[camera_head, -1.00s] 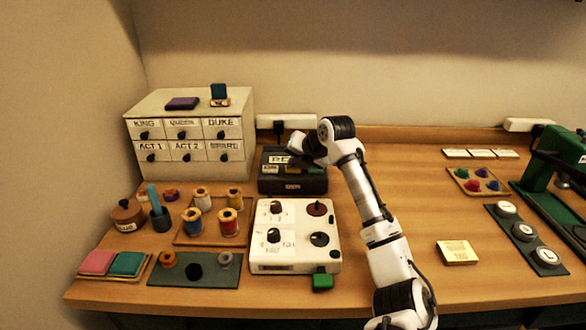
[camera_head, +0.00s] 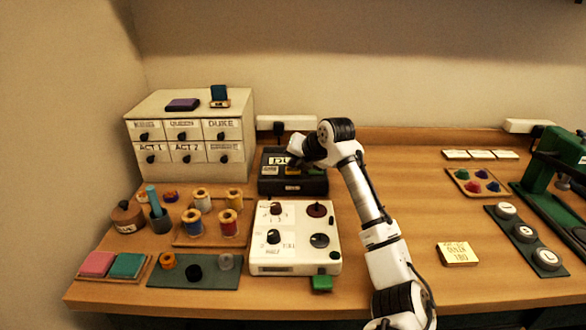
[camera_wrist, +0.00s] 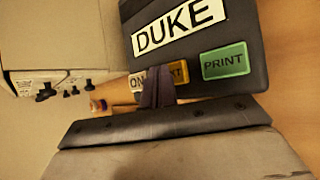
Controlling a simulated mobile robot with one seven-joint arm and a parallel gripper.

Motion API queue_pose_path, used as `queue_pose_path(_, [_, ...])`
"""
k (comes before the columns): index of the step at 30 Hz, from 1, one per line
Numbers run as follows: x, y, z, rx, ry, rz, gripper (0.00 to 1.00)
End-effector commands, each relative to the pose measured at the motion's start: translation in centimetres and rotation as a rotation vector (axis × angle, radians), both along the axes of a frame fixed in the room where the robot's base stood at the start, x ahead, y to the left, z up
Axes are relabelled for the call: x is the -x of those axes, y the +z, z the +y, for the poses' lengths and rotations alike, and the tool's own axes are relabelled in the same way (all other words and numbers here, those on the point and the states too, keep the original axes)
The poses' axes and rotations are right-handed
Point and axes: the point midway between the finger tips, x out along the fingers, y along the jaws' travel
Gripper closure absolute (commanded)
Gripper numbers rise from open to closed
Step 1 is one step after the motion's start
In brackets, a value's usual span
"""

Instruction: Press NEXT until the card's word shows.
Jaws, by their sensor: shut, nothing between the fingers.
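The black label device (camera_head: 292,186) stands at the back of the table, beside the drawer cabinet. In the wrist view its white display (camera_wrist: 180,27) reads DUKE. The yellow NEXT button (camera_wrist: 179,72) is partly hidden behind my fingers, between the ON button (camera_wrist: 137,82) and the green PRINT button (camera_wrist: 225,62). My gripper (camera_wrist: 157,88) is shut and empty, with its tips at the left part of NEXT; I cannot tell whether they touch it. The head view shows my gripper (camera_head: 296,160) over the device. A cream card (camera_head: 457,253) lies at right; its small print is not surely readable.
The drawer cabinet (camera_head: 190,135) with name labels stands at left. A white control box (camera_head: 293,262) with knobs is in front of the device. Spools stand on a wooden tray (camera_head: 184,238). A green press (camera_head: 555,160) is at far right. Table around the card is clear.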

Motion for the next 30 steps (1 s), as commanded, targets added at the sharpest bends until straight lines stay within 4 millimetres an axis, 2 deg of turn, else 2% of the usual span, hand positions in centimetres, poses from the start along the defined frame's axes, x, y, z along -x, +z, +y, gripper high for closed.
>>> queue_pose_path(6, [0.0, 1.3, 0.0, -0.001, 0.000, -0.001, 1.00])
queue_pose_path(17, [0.0, 1.4, 0.0, 0.000, -0.001, -0.001, 1.00])
queue_pose_path(30, [0.0, 5.4, 0.0, -0.001, -0.001, -0.001, 1.00])
